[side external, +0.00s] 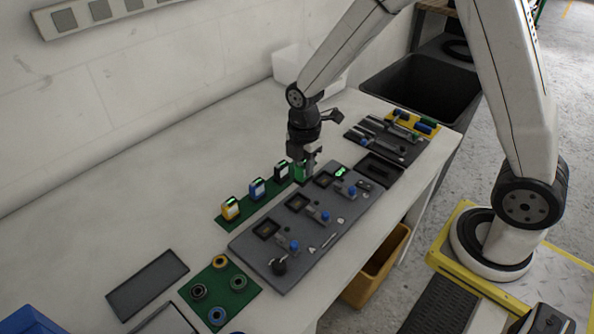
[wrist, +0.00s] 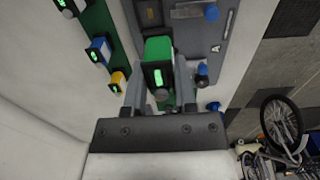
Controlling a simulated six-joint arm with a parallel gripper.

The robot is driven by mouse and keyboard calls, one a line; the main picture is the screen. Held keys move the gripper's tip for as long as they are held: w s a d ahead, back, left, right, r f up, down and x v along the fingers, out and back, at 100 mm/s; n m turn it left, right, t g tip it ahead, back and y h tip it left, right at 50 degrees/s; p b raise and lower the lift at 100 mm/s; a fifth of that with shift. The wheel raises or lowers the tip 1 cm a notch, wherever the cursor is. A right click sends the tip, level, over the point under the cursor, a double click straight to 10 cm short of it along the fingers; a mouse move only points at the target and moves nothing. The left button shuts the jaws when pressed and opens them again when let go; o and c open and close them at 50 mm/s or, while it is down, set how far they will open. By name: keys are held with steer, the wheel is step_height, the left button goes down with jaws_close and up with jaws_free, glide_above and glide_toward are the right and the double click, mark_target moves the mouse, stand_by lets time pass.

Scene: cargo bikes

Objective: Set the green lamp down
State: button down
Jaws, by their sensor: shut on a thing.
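The green lamp (wrist: 159,50) has a dark front with a lit green display in the wrist view. My gripper (wrist: 158,78) is shut on it, with one finger on each side. In the side external view my gripper (side external: 303,163) points down at the far end of the green strip (side external: 244,213), and the green lamp (side external: 301,174) shows partly between the fingers. Whether its underside touches anything is hidden. A black lamp (side external: 282,171), a blue lamp (side external: 257,189) and a yellow lamp (side external: 230,209) stand in a row on the strip.
A grey board (side external: 272,265) with square recesses and blue knobs lies beside the strip. A green mat with rings (side external: 219,291) lies at the near end. A dark tray of tools (side external: 386,140) is at the far right. The table's left side (side external: 130,225) is clear.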

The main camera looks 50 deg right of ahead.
steer(key=shift+s+d+r, duration=0.2)
steer(key=shift+s+r, duration=1)
steer(key=shift+r, duration=0.1)
glide_above(270, 189)
steer(key=shift+s+f, duration=0.2)
steer(key=shift+f, duration=4.5)
steer(key=shift+w+f, duration=0.25)
steer(key=shift+f, duration=1.55)
steer(key=shift+f, duration=0.15)
